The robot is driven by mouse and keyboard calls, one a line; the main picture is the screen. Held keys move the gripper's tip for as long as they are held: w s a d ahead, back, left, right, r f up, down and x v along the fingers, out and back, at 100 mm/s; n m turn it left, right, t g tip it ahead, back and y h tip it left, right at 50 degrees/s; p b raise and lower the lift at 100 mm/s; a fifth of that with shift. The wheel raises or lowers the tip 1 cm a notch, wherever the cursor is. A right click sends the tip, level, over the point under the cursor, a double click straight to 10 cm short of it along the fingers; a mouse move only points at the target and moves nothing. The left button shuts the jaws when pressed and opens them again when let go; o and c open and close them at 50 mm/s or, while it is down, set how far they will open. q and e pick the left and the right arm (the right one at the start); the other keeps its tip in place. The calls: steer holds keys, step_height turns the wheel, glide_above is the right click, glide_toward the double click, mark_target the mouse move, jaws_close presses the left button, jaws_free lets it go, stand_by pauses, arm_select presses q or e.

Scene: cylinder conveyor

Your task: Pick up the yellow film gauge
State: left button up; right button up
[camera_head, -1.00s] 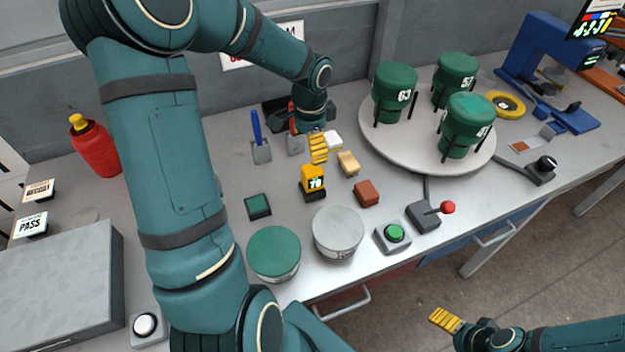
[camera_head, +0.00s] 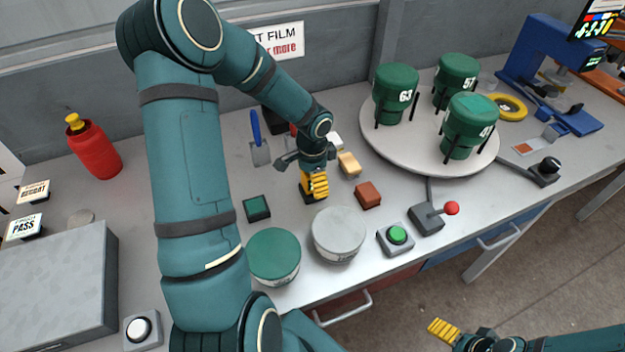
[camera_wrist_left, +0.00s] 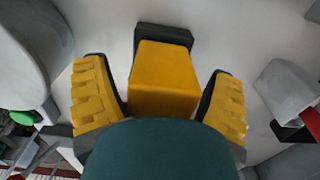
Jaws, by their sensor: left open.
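The yellow film gauge (camera_wrist_left: 165,82) stands on the grey table, a yellow block on a dark base. In the left wrist view it sits between the two yellow ridged fingers of my left gripper (camera_wrist_left: 160,98), with a gap visible on each side at the front. In the head view my left gripper (camera_head: 315,185) comes down over the gauge and hides most of it; its dark base (camera_head: 312,199) shows below the fingers. My right gripper (camera_head: 444,331) is at the bottom right, off the table, away from the gauge; whether its fingers are apart is unclear.
Close by are a reddish-brown block (camera_head: 367,195), a tan block (camera_head: 349,163), a dark green square (camera_head: 257,208), a grey round lid (camera_head: 338,235) and a green round lid (camera_head: 273,256). A turntable (camera_head: 385,140) with green canisters stands right. A green button (camera_head: 397,235) is near the front edge.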

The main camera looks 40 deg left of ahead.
arm_select(q)
steer(key=c, duration=1.3)
steer(key=shift+c, duration=0.3)
step_height(320, 180, up, 9)
steer(key=shift+f+p, duration=0.1)
steer(key=shift+p, duration=0.9)
steer(key=shift+r, duration=0.4)
steer(key=shift+r+b, duration=0.25)
steer(key=shift+b, duration=0.15)
step_height(320, 180, down, 10)
steer(key=shift+r+b, duration=0.1)
steer(key=shift+b, duration=1.05)
